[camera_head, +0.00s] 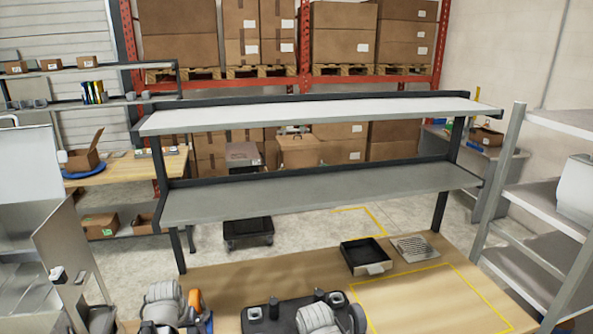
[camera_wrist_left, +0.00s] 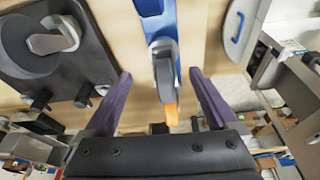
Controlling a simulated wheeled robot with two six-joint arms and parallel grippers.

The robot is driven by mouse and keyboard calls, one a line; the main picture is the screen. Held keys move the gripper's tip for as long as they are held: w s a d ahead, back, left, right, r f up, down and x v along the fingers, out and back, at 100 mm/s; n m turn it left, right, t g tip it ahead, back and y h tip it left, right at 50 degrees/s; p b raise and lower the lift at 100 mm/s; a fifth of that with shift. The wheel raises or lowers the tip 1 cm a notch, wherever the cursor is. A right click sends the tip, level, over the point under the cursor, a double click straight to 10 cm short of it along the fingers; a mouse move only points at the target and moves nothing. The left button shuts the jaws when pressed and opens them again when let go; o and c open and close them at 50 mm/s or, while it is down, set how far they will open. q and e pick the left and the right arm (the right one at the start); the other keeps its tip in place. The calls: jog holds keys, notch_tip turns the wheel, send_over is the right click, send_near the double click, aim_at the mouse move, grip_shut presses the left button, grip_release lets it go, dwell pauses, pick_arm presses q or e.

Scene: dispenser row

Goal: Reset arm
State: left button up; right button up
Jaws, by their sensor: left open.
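My left gripper (camera_wrist_left: 160,73) shows in the left wrist view with its two purple fingers spread wide. A blue and grey tool (camera_wrist_left: 165,60) with an orange end lies in line with the gap between the fingers; I see no finger touching it. An orange part (camera_head: 194,300) also shows at the bottom left of the head view, beside a grey rounded piece. I cannot make out the left gripper's fingers in the head view. My right gripper is in neither view.
A wooden bench (camera_head: 225,284) holds a black device (camera_head: 270,318) and, at its back, a black tray (camera_head: 365,257) beside a grey slotted plate (camera_head: 414,248). The yellow-outlined area (camera_head: 410,303) is clear. Two empty grey shelves (camera_head: 320,193) stand above. A metal rack (camera_head: 545,190) stands right.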

pick_arm(q)
jog(key=s+d+m+g, duration=0.2)
jog(key=s+d, duration=0.5)
jog(key=d, duration=0.6)
jog(key=s+d+f+m+g+b, duration=0.1)
jog(key=s+d+f+m+b, duration=0.2)
jog(key=d+f+b, duration=0.6)
jog(key=shift+s+d+f+m+y+b, duration=0.35)
jog(key=shift+s+d+f, duration=0.4)
jog(key=shift+s, duration=0.3)
